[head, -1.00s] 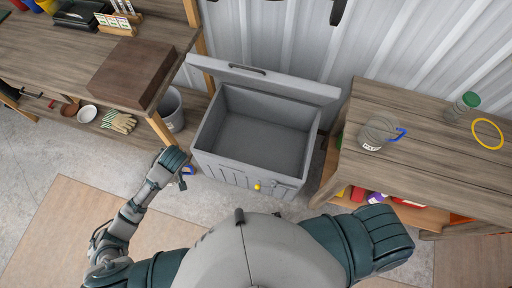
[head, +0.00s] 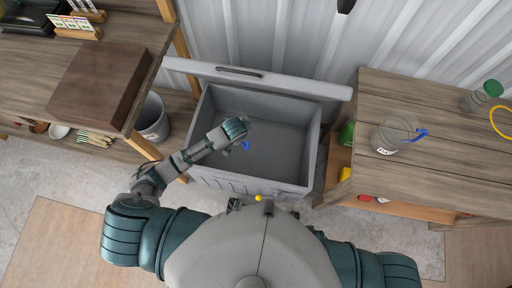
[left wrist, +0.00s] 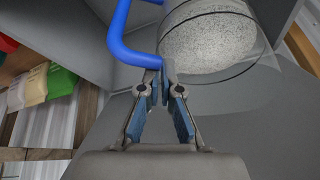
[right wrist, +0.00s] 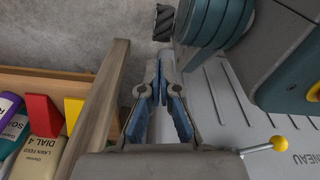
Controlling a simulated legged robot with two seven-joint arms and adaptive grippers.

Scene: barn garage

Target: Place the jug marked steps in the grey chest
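The grey chest (head: 255,182) stands open in the middle of the head view, its lid tilted back. My left gripper (head: 242,143) is over the inside of the chest. In the left wrist view my left gripper (left wrist: 163,80) is shut on the blue handle (left wrist: 122,38) of a clear jug (left wrist: 212,42) with pale speckled contents. Its label is out of sight, and the head view mostly hides this jug. A similar blue-handled jug (head: 391,136) stands on the right bench, its label too small to read. My right gripper (right wrist: 158,70) looks shut and empty beside the chest.
The right bench (head: 440,165) also holds a green-lidded jar (head: 480,97) and a yellow ring (head: 501,122). Bottles (right wrist: 38,150) stand on its lower shelf, close to my right gripper. A grey bucket (head: 152,120) stands left of the chest. The chest floor (head: 285,145) looks clear.

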